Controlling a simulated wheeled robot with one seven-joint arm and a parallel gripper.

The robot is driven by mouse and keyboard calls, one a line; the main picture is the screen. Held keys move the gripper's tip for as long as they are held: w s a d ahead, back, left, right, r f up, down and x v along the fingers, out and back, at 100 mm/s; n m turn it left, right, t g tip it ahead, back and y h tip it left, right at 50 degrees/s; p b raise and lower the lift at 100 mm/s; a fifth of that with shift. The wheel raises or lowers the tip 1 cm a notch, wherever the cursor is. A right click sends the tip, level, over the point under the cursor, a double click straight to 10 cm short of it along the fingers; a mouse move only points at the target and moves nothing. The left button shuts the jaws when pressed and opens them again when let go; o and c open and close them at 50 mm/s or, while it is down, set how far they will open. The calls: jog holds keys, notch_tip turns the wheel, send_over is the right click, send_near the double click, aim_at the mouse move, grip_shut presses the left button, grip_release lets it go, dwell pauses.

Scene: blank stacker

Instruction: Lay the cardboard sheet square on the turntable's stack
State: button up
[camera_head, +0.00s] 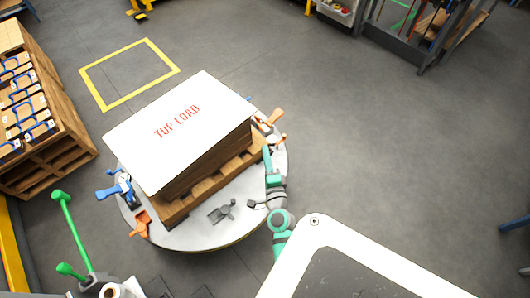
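The cardboard sheet (180,121) is white with red "TOP LOAD" lettering. It covers the brown stack (207,160), with its near edge close along the stack's top edge. The sheet hides the stack's top and far sides, so I cannot tell whether it lies flush or how square it is. The stack stands on a wooden pallet (212,185) on the round grey turntable (215,235). My teal and grey arm reaches up along the right side of the turntable. I cannot make out my gripper's fingers beside the stack and clamps.
Blue clamps (117,187) and orange clamps (141,223) stand around the turntable's rim. A wooden rack with blue-handled items (35,120) is at the left. A green lever (65,215) rises at the lower left. Open grey floor lies to the right, and a yellow floor square (129,75) is behind.

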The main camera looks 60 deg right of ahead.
jog(key=o, duration=0.5)
jog(key=shift+w+a, duration=0.15)
jog(key=shift+a, duration=0.15)
jog(key=shift+o, duration=0.2)
jog(key=a+f+n+t+y, duration=0.1)
jog(key=a+f+n+y, duration=0.1)
jog(key=a+n, duration=0.4)
jog(key=s+a+y, duration=0.1)
jog(key=a, duration=0.4)
jog(key=shift+a+f, duration=0.15)
jog(key=shift+a, duration=0.25)
jog(key=s+a+r+n+y, duration=0.3)
jog(key=a+n, duration=0.4)
jog(key=a, duration=0.4)
jog(key=s+a+r+n+t+y, duration=0.1)
jog(key=s+a+r+n+y, duration=0.2)
jog(key=s+a+n, duration=0.3)
jog(key=s+a+r+n+t+y, duration=0.1)
jog(key=s+a+r+n+y, duration=0.3)
jog(key=a+n, duration=0.4)
jog(key=s+a, duration=0.1)
jog(key=a, duration=0.6)
jog(key=shift+a+r+n, duration=0.2)
jog(key=shift+a+n, duration=0.1)
jog(key=shift+a, duration=0.05)
